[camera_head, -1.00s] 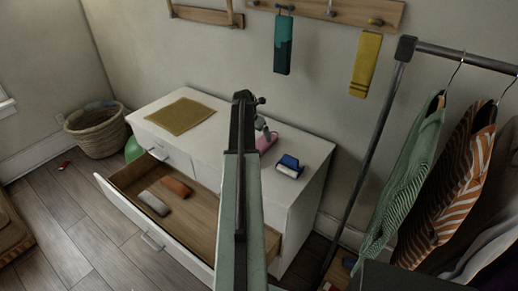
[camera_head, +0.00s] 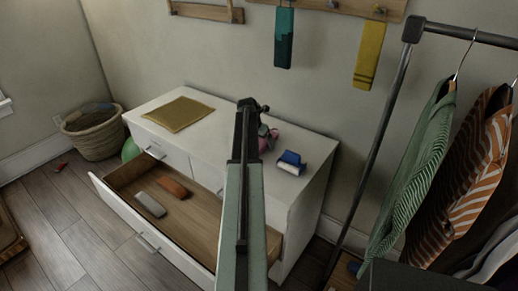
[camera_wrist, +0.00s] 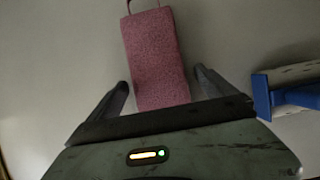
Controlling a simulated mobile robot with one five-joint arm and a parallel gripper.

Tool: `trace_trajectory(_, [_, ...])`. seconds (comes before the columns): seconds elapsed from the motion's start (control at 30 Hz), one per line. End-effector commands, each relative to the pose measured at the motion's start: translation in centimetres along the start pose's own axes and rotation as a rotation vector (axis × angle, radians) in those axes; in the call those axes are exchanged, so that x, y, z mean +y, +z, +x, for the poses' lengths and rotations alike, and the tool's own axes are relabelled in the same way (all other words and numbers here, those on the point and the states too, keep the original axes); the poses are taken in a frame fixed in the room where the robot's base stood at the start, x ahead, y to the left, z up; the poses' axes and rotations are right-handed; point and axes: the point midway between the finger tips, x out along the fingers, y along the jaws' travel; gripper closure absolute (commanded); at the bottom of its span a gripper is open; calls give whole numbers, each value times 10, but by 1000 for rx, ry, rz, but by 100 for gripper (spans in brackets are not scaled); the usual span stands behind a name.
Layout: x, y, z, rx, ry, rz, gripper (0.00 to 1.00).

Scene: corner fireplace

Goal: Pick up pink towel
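The pink towel (camera_wrist: 155,60) lies on the white dresser top, a long folded piece with a loop at its far end in the wrist view. In the head view the pink towel (camera_head: 264,144) is mostly hidden behind my arm. My gripper (camera_wrist: 160,84) is open in the wrist view, one finger on each side of the towel's near part, with a gap on both sides. The wrist view does not clearly show how high the fingers are above the dresser. In the head view my gripper (camera_head: 264,120) is over the dresser, its fingers hard to make out.
A blue and white brush-like object (camera_head: 290,162) lies right of the towel. A yellow cloth (camera_head: 180,114) is on the dresser's left. The dresser's drawer (camera_head: 140,222) is open, holding a grey item and a brown item. A clothes rack (camera_head: 390,110) stands at right.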

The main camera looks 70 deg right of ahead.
Motion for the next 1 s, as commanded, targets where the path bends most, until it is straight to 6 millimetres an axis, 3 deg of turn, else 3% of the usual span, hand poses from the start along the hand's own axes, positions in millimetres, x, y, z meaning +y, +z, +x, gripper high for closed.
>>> trace_trajectory(0.03, [0, 0, 0, 0, 0, 0, 18])
trace_trajectory(0.2, [0, 0, 0, 0, 0, 1, 66])
trace_trajectory(0.27, [0, 0, 0, 0, -1, 1, 79])
trace_trajectory(0.57, [-1, 2, -4, 0, -1, 1, 79])
trace_trajectory(0.9, [-1, 18, -42, 0, -1, 2, 79])
trace_trajectory(1.0, [-7, -10, -47, 0, -1, 0, 79])
